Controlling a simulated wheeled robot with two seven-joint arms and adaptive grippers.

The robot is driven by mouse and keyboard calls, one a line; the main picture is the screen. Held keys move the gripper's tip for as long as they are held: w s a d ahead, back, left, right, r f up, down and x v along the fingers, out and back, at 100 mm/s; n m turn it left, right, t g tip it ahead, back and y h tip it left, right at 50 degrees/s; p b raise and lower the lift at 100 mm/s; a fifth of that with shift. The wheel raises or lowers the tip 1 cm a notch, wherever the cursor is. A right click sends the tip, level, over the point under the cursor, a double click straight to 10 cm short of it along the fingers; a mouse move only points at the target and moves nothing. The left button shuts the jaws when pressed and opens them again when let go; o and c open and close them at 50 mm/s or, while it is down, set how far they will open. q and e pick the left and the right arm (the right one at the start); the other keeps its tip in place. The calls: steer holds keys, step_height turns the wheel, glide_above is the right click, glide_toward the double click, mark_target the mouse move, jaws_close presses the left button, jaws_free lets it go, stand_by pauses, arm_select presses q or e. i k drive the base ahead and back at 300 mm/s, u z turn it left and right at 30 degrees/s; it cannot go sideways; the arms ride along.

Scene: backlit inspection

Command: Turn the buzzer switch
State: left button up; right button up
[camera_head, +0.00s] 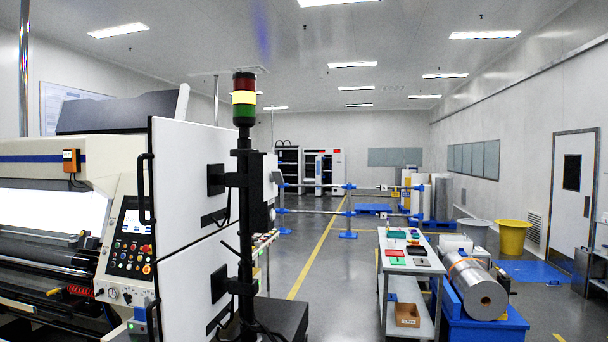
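A control panel (132,240) with a small screen and several coloured buttons is on the front of the large white machine at the left. Round knobs (113,292) sit on the white face just below the panel. Which of these controls is the buzzer switch cannot be told at this size. A signal tower (244,98) stands on a black pole right of the machine, with red on top, a bright yellow middle and green below. Neither of my grippers is in view.
Open white cabinet doors (190,180) stand right of the panel. A white worktable (408,262) holds coloured trays, and a blue stand (485,318) carries a large roll. Grey floor (340,275) with a yellow line (308,270) is clear between machine and table.

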mark_target(276, 176)
steer(key=i, duration=1.45)
steer(key=u, duration=0.1)
